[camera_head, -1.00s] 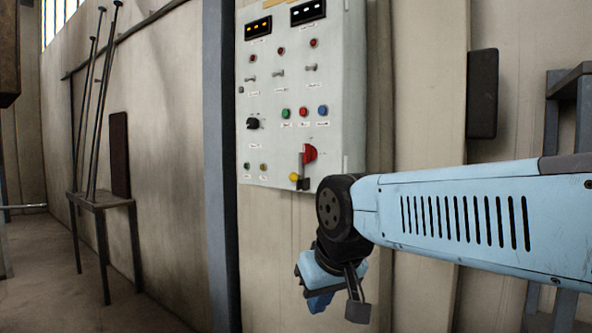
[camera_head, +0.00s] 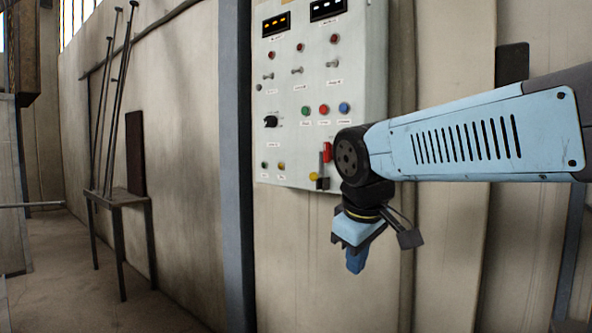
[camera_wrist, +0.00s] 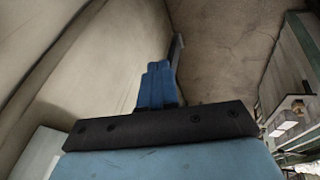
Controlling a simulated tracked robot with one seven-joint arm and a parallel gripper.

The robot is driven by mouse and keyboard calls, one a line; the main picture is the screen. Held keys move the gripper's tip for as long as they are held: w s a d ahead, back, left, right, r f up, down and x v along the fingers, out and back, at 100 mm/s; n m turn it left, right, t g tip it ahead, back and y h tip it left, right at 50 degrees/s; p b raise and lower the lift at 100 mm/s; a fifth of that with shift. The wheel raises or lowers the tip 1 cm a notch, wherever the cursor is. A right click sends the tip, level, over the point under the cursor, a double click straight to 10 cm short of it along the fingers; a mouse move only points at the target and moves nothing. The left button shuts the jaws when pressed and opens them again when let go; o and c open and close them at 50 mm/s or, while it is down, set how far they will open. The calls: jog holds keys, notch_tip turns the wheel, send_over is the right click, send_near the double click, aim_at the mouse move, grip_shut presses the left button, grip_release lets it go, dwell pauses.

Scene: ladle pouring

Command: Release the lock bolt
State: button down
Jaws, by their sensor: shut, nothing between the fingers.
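A pale control panel (camera_head: 290,150) on the wall carries a red handle (camera_head: 327,152) at its lower right. Next to it are an upright grey bar (camera_head: 320,165) and a yellow knob (camera_head: 313,176). I cannot tell for sure which part is the lock bolt. My gripper (camera_head: 355,265) hangs below and right of the knob, pointing down, apart from the panel.
A blue-grey post (camera_head: 237,160) stands left of the panel. Further left, a small stand (camera_head: 118,196) holds several long dark rods (camera_head: 115,110) against the wall. The floor (camera_head: 60,270) at lower left is clear.

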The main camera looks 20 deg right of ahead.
jog(key=w+a+r+n+h, duration=0.2)
jog(key=w+r+n+h, duration=0.1)
jog(key=w+r+n, duration=0.45)
jog(key=n+h, duration=0.6)
jog(key=n, duration=0.4)
send_near(310, 175)
jog(key=v, duration=0.7)
jog(key=shift+s+d+r, duration=0.1)
jog(key=shift+s, duration=0.15)
jog(key=x, duration=1.4)
jog(key=shift+w, duration=0.25)
notch_tip(310, 175, down, 6)
jog(key=shift+f, duration=0.25)
